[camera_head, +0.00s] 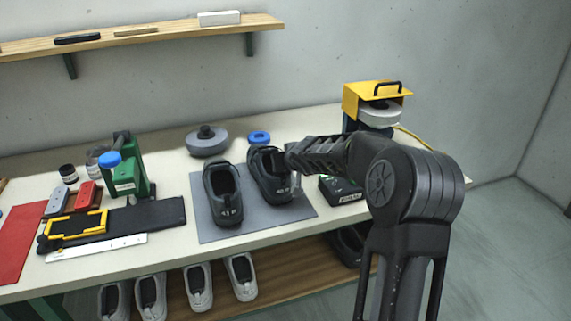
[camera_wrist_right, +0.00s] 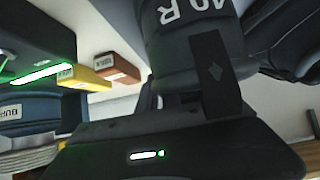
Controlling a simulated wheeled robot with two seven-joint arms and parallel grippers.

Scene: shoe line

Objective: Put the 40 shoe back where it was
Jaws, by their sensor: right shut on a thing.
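Two black shoes are at the grey mat (camera_head: 250,228) on the bench. The left black shoe (camera_head: 222,195) lies on the mat. The right black shoe (camera_head: 268,178) is over the mat's right part, and my right gripper (camera_head: 288,162) is shut on it near its upper edge. In the right wrist view, the held 40 shoe (camera_wrist_right: 180,60) shows white marking that reads like "40 R", with a dark finger across it. Whether it touches the mat is hard to tell. Another black shoe (camera_wrist_right: 290,40) shows at the right there. My left gripper is not in view.
A dark box with a green light (camera_head: 341,188) and a yellow machine (camera_head: 365,98) stand right of the mat. A grey round tin (camera_head: 207,141) and a blue ring (camera_head: 259,137) are behind it. A green stand (camera_head: 130,175) is left. Several shoes sit on the lower shelf (camera_head: 275,277).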

